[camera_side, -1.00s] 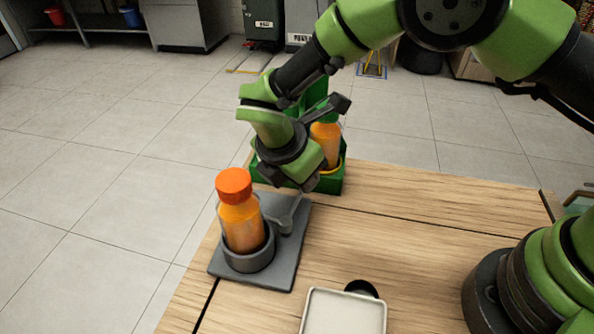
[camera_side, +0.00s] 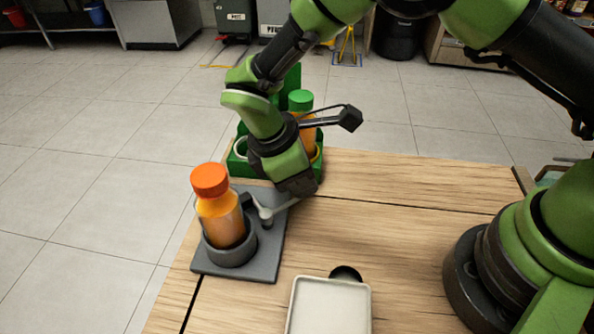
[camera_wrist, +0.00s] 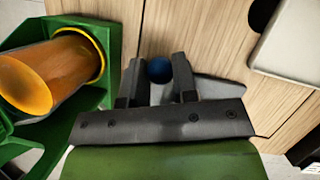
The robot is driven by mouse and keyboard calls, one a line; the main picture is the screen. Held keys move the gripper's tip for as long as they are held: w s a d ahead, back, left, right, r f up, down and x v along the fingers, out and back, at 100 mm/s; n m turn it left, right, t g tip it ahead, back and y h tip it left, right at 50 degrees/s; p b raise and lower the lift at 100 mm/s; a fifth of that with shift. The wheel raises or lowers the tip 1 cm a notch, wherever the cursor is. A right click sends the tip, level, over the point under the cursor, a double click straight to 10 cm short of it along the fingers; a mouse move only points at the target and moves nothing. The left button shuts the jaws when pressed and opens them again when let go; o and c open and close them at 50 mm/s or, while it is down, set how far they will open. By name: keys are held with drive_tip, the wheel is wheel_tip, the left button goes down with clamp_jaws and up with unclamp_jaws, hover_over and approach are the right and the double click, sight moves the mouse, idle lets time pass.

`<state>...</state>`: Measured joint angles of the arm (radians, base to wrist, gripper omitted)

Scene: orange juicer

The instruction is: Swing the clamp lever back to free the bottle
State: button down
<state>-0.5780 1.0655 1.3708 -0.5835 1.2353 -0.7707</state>
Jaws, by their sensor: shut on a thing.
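The orange-capped juice bottle (camera_side: 219,212) stands upright in a grey round holder (camera_side: 231,256) on a dark grey plate (camera_side: 262,262). The side view hides the knob behind the fingers. A dark clamp piece near the bottle shows only small, so I cannot tell whether it touches the bottle.
A green crate (camera_side: 237,165) stands behind the plate, close to my gripper, with a green-capped bottle (camera_side: 301,105) in it. A white tray (camera_side: 330,300) lies at the front with a black round thing (camera_side: 345,273) behind it.

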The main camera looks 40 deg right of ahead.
idle(0.3)
drive_tip(key=c, duration=0.9)
unclamp_jaws()
drive_tip(key=v, duration=1)
